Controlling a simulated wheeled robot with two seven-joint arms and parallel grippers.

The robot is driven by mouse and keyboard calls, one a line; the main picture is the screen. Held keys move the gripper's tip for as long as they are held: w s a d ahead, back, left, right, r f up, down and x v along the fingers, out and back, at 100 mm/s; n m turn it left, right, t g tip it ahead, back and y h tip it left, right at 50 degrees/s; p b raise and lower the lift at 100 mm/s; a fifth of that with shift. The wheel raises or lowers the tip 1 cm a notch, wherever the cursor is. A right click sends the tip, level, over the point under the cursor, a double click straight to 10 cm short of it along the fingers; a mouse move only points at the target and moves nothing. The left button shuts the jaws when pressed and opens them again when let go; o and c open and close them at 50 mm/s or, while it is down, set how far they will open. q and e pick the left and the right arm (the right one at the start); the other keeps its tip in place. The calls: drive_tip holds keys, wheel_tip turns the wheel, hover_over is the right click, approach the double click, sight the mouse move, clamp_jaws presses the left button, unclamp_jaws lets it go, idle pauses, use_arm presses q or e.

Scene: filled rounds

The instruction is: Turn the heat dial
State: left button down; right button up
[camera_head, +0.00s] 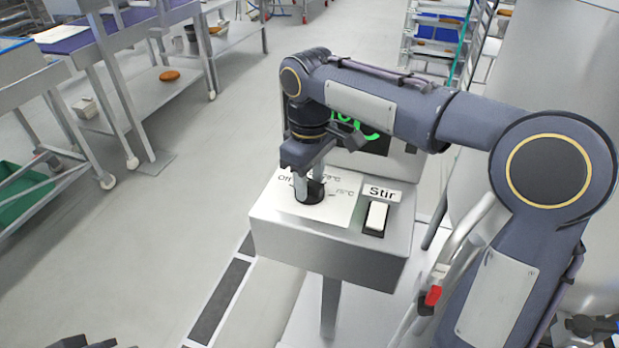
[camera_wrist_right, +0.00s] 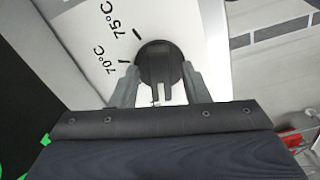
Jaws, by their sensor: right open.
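The heat dial (camera_head: 313,193) is a round black knob on the white top plate of a grey control box. "Off" and temperature marks are printed around it. In the right wrist view the dial (camera_wrist_right: 158,66) lies between my right gripper's fingers, near the 70°C and 75°C marks. My right gripper (camera_head: 308,186) points down at the dial, with its two fingers open on either side of it. I cannot tell whether the fingers touch it. The fingers also show in the right wrist view (camera_wrist_right: 160,84). My left gripper is not clearly in view.
A switch (camera_head: 376,218) labelled "Stir" sits right of the dial on the box (camera_head: 330,250). A dark display with green figures (camera_head: 362,132) stands behind. Steel tables (camera_head: 165,100) are at the upper left. The floor between is clear.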

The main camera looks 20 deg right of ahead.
clamp_jaws()
